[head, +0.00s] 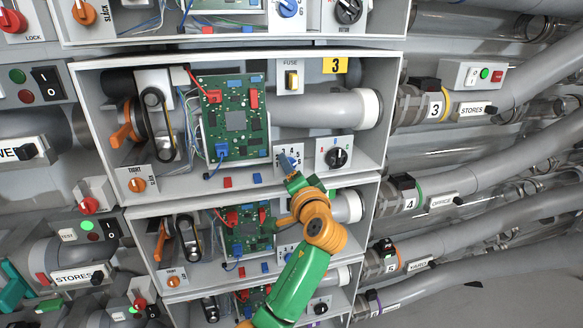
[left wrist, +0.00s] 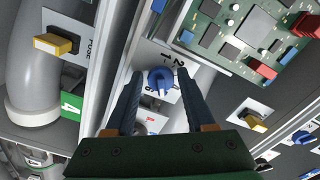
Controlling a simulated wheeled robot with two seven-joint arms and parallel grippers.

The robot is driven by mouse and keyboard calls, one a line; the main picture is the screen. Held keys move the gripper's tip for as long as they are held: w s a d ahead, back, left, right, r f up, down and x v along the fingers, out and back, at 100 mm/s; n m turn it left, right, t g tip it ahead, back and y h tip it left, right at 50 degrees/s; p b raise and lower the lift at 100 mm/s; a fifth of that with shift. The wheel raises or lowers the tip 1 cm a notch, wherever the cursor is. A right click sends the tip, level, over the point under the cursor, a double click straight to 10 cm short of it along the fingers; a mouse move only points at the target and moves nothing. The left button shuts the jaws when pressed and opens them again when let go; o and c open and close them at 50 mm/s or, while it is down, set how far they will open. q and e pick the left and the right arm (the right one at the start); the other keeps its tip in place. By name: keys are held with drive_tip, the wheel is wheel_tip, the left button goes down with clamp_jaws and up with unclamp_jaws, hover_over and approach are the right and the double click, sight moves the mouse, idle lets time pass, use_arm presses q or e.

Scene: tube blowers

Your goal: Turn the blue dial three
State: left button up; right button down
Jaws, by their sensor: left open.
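The blue dial (left wrist: 160,81) shows in the left wrist view on a white plate with numbers around it. It lies between the two dark fingers of my left gripper (left wrist: 157,82), which is open, with one finger to each side and a gap showing. I cannot tell whether the fingertips reach past the knob. Which number the dial points at is not clear. My right gripper is not in view.
Beside the dial are a green circuit board (head: 234,115), a black knob (head: 337,157) and a grey tube (head: 318,107) with a white collar. A yellow fuse switch (head: 291,80) is above. The box with the green 4 label (left wrist: 71,103) is below. Box walls are close around the gripper.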

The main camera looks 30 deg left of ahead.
use_arm(q)
clamp_jaws()
drive_tip(key=shift+w+d+f+n+b, duration=0.1)
drive_tip(key=shift+n+b, duration=1.95)
drive_tip(key=shift+n, duration=0.6)
drive_tip(key=shift+d+f+n+b, duration=0.1)
drive_tip(key=shift+f+n+b, duration=0.05)
drive_tip(key=shift+n+b, duration=2.2)
drive_tip(key=shift+w+f+n+b, duration=0.1)
drive_tip(key=shift+n+b, duration=1.7)
drive_tip(key=shift+n, duration=1.1)
unclamp_jaws()
drive_tip(key=shift+r, duration=0.15)
